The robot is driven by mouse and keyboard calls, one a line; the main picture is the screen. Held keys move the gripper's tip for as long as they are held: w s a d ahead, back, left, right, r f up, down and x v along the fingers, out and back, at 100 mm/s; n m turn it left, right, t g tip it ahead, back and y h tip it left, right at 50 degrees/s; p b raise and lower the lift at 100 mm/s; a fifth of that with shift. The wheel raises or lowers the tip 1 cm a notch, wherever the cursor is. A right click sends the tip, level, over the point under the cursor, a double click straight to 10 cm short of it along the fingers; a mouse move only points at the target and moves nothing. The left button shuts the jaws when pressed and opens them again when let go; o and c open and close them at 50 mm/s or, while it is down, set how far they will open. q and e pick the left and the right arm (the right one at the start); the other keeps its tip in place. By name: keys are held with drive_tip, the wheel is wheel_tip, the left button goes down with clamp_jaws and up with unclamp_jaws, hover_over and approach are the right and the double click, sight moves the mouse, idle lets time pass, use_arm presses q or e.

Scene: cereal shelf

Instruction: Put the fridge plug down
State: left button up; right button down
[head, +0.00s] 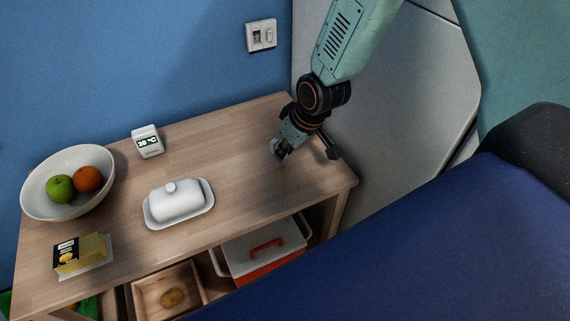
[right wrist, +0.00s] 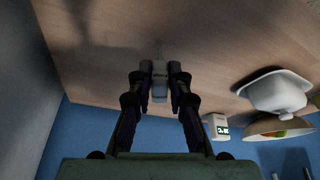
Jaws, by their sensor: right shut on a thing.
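My right gripper (head: 281,151) is over the right part of the wooden table (head: 235,155), low near its top. In the right wrist view the gripper (right wrist: 159,75) is shut on a small grey-white plug (right wrist: 159,85), held between its two fingertips with thin prongs pointing away from the gripper. In the head view the plug is small and partly hidden by the fingers. I cannot tell whether it touches the table. The fridge (head: 400,85) stands to the right of the table, pale grey. My left gripper is not in view.
A wall socket (head: 261,35) is on the blue wall. A white butter dish (head: 178,202), a thermometer display (head: 147,141), a fruit bowl (head: 45,190) and a butter pack (head: 80,254) stand on the table. A cool box (head: 262,254) sits below. The table around the gripper is clear.

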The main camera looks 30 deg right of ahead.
sight(282, 167)
drive_tip(key=shift+a+f+b, duration=0.1)
drive_tip(key=shift+f+b, duration=0.2)
drive_tip(key=shift+f, duration=0.3)
wheel_tip(282, 167, down, 2)
drive_tip(key=shift+s+f+b, duration=0.1)
drive_tip(key=shift+s+b, duration=0.05)
drive_tip(key=shift+b, duration=0.3)
drive_tip(key=shift+f, duration=0.2)
drive_tip(key=shift+w, duration=0.2)
drive_tip(key=shift+s+f, duration=0.1)
drive_tip(key=c, duration=1.7)
unclamp_jaws()
drive_tip(key=o, duration=0.4)
drive_tip(key=shift+f, duration=0.1)
drive_tip(key=shift+o, duration=0.2)
